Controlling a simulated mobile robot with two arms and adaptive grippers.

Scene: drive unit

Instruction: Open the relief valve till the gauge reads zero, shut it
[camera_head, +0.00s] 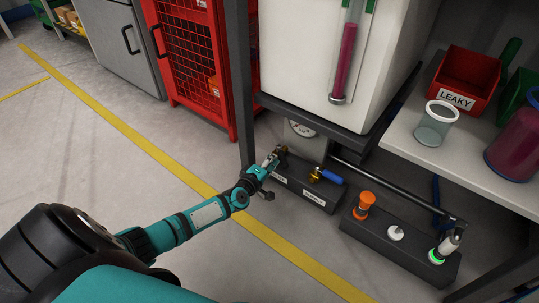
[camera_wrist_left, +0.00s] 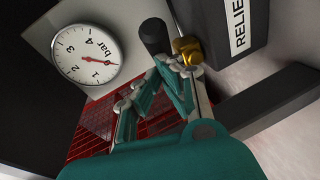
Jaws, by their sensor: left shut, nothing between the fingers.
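The pressure gauge (camera_wrist_left: 88,55) has a white dial, seen rotated in the left wrist view; it also shows partly in the head view (camera_head: 301,128). Its red needle points past the 1, at the low end near where zero lies. The relief valve has a brass body (camera_wrist_left: 188,50) and a black handle (camera_wrist_left: 153,36), beside a block labelled RELIEF (camera_wrist_left: 237,25). My left gripper (camera_wrist_left: 168,62) is shut and empty, its fingertips close to the brass body and just below the handle; contact is unclear. In the head view my left gripper (camera_head: 276,157) partly hides the valve.
A blue-handled valve (camera_head: 329,177) stands to the right on the same dark block. Another block (camera_head: 400,245) carries an orange knob (camera_head: 365,202), a white knob and a green-lit fitting. A shelf (camera_head: 400,135) overhangs at right, and a dark post (camera_head: 240,90) stands behind the gripper.

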